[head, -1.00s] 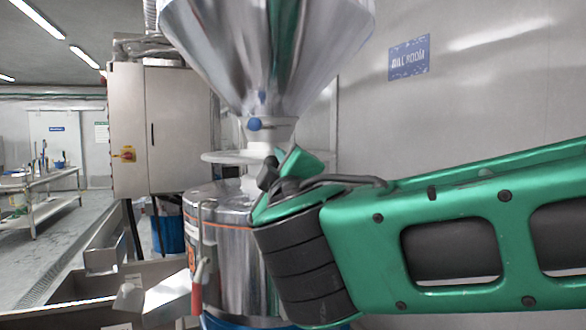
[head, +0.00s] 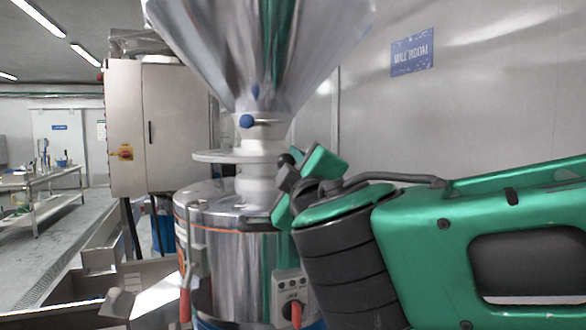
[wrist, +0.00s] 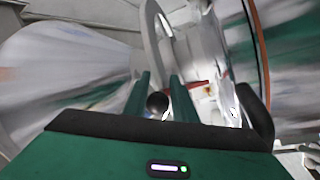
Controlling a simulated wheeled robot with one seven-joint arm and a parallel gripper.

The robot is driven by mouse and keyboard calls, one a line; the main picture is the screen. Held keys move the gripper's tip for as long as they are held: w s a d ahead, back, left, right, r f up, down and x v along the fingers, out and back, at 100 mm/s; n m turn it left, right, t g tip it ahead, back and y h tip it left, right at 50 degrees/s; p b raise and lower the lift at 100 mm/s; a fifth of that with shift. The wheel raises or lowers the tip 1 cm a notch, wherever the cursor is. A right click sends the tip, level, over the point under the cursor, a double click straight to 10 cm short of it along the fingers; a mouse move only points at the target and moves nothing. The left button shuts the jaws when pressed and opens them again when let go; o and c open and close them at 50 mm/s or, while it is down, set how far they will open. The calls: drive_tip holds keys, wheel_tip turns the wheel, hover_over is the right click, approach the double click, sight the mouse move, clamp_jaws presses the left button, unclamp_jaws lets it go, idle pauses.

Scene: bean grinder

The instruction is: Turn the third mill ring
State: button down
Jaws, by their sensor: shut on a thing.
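The mill ring (head: 222,156) is a pale flat disc around the white neck under the steel hopper. In the wrist view a pale curved band (wrist: 151,35), apparently the ring, runs up beyond the fingers. I cannot tell its number. A dark round knob (wrist: 157,104) sits between the two green fingers of my gripper (wrist: 160,85). In the head view my gripper (head: 284,188) is at the ring's right side, shut on the knob. The exact contact is partly hidden by the fingers and wrist.
The steel hopper (head: 255,45) rises above the ring, and the steel mill body (head: 220,255) stands below. A control box with a red knob (head: 291,310) is on its front, close to my wrist. A grey cabinet (head: 150,125) stands behind left; a wall is at right.

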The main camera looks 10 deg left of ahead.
drive_tip(key=shift+w+d+r, duration=0.1)
drive_tip(key=shift+d+r, duration=0.25)
drive_tip(key=shift+r, duration=0.3)
drive_tip(key=c, duration=1.5)
unclamp_jaws()
drive_tip(key=shift+a+f, duration=0.15)
drive_tip(key=shift+f, duration=0.1)
drive_tip(key=v, duration=1.1)
drive_tip(key=shift+a+f, duration=0.1)
